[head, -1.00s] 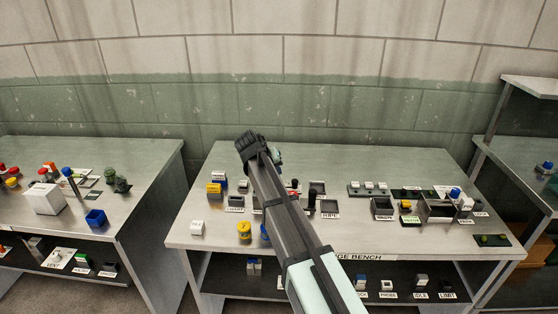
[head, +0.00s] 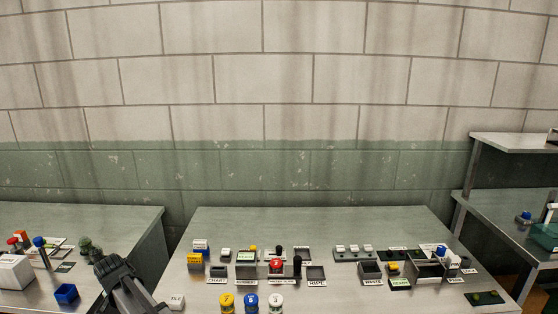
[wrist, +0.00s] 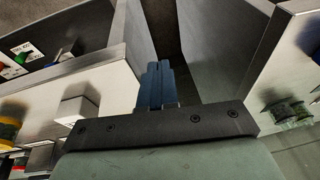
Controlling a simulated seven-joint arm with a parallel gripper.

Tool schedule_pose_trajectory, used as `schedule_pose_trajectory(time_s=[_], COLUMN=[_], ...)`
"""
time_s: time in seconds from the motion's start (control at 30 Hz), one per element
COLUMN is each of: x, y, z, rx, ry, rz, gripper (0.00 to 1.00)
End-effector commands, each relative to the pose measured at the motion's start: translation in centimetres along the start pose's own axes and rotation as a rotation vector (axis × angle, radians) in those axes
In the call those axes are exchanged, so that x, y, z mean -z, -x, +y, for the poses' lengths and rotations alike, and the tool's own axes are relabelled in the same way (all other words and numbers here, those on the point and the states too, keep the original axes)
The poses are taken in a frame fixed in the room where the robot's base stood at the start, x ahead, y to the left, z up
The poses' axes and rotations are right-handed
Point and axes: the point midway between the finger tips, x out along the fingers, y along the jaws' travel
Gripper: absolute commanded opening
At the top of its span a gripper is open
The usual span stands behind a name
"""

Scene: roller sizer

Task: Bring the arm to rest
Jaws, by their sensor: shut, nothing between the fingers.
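My gripper (head: 118,268) shows at the lower left of the head view, dark grey, in front of the gap between the left bench and the middle bench. In the wrist view my gripper (wrist: 157,85) has its fingers together with nothing between them, over the gap between the two benches. It appears clear of both benches and their objects. Most of my arm is outside the head view.
The middle bench (head: 330,225) carries labelled trays, blocks and several coloured cylinders. The left bench (head: 120,222) holds a white box (head: 14,272) and a blue bin (head: 66,293). A shelf unit (head: 490,200) stands at right. A block wall is behind.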

Motion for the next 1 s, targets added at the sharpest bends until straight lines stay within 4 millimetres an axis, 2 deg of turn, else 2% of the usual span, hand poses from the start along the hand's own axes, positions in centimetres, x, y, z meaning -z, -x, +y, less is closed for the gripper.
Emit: schedule_pose_trajectory(time_s=[0.03, 0.1, 0.23, 0.4, 0.47, 0.63, 0.77, 0.87, 1.0], x=[-1.6, -3.5, -6.5, -10.1, -11.0, -11.4, -11.0, -10.7, -10.5], y=[-0.6, -1.1, -1.9, -3.2, -4.1, -6.7, -9.0, -10.9, -14.4], z=[-1.3, -2.7, -4.9, -6.9, -6.8, -4.7, -2.1, 0.2, 4.8], rx=[0.016, 0.038, 0.071, 0.102, 0.105, 0.091, 0.069, 0.050, 0.012], ry=[0.002, -0.003, -0.011, -0.020, -0.021, -0.011, 0.003, 0.016, 0.042], rz=[-0.018, -0.043, -0.081, -0.128, -0.140, -0.145, -0.139, -0.135, -0.131], gripper=[0.00, 0.00, 0.00, 0.00, 0.00, 0.00, 0.00, 0.00, 0.00])
